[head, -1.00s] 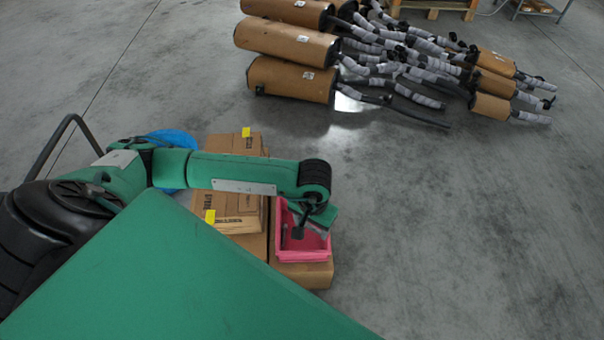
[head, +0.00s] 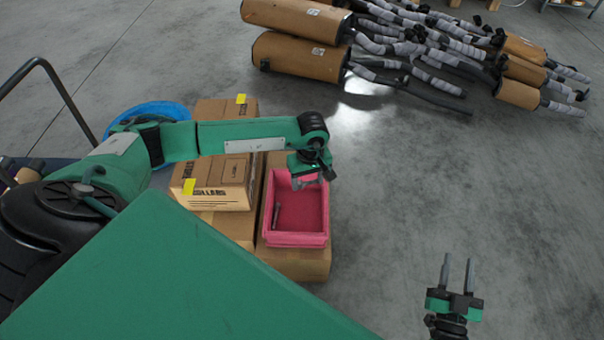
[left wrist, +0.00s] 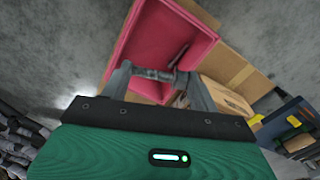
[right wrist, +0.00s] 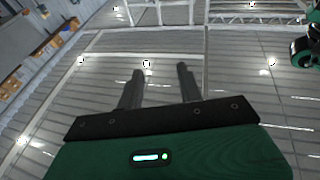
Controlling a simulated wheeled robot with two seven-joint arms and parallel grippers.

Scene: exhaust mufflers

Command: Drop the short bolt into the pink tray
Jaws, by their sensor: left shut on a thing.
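The pink tray (head: 297,241) sits on a cardboard box; it also shows in the left wrist view (left wrist: 143,35). My left gripper (head: 312,182) is above the tray's far right corner. In the left wrist view its fingers (left wrist: 158,88) are shut on a short grey bolt (left wrist: 152,75), which spans the gap between them above the tray. Another, dark bolt (head: 276,215) lies inside the tray along its left wall; it also shows in the left wrist view (left wrist: 180,56). My right gripper (head: 457,272) is open and empty, away to the right of the tray, with its fingers apart (right wrist: 160,82).
Cardboard boxes (head: 222,168) stand left of the tray, with a blue round thing (head: 150,112) behind them. Brown mufflers with wrapped pipes (head: 300,58) lie at the back. The grey floor right of the tray is clear.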

